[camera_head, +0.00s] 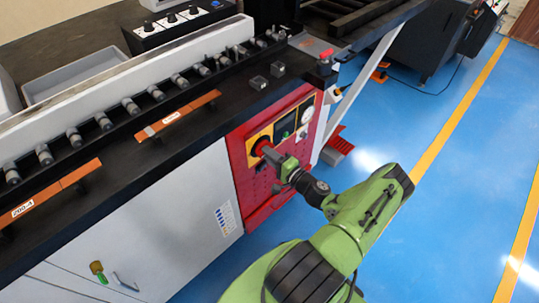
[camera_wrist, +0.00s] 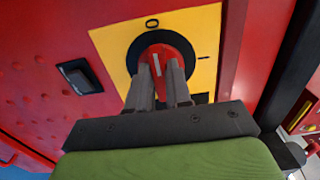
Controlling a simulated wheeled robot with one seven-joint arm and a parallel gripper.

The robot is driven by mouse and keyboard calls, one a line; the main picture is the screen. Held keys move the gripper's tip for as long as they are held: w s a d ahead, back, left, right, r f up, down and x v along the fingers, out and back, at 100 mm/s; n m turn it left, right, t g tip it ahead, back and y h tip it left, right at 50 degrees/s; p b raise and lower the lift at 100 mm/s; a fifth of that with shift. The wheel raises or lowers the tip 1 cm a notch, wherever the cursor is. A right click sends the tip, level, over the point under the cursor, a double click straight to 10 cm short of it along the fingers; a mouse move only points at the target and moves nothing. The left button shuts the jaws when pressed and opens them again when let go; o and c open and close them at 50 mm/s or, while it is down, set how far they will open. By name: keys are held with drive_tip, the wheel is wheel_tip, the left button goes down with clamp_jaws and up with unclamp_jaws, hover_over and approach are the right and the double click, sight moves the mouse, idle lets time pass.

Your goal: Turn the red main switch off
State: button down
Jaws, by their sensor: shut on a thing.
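The red main switch (camera_head: 261,146) is a round knob on a yellow plate (camera_head: 252,158) in the red panel on the front of the machine. In the wrist view the red knob (camera_wrist: 157,53) sits in a black ring on the yellow plate (camera_wrist: 112,46). An "O" is marked above it and an "I" to its right. A white mark on the knob is close to upright in the wrist view. My gripper (camera_wrist: 162,75) is shut on the knob, one finger on each side. The fingers hide the knob's lower part. In the head view my gripper (camera_head: 271,153) reaches the knob from the right.
A black rocker switch (camera_wrist: 81,74) is left of the yellow plate in the wrist view. A dark display (camera_head: 285,125) and a white gauge (camera_head: 307,115) are right of the switch. The blue floor is clear at right.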

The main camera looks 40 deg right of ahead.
idle(0.5)
drive_tip(key=c, duration=1)
unclamp_jaws()
drive_tip(key=shift+c, duration=0.2)
drive_tip(key=s+p, duration=0.1)
drive_tip(key=s, duration=1.4)
drive_tip(key=shift+s+d+p, duration=0.2)
drive_tip(key=shift+s+p, duration=0.15)
drive_tip(key=shift+p, duration=0.05)
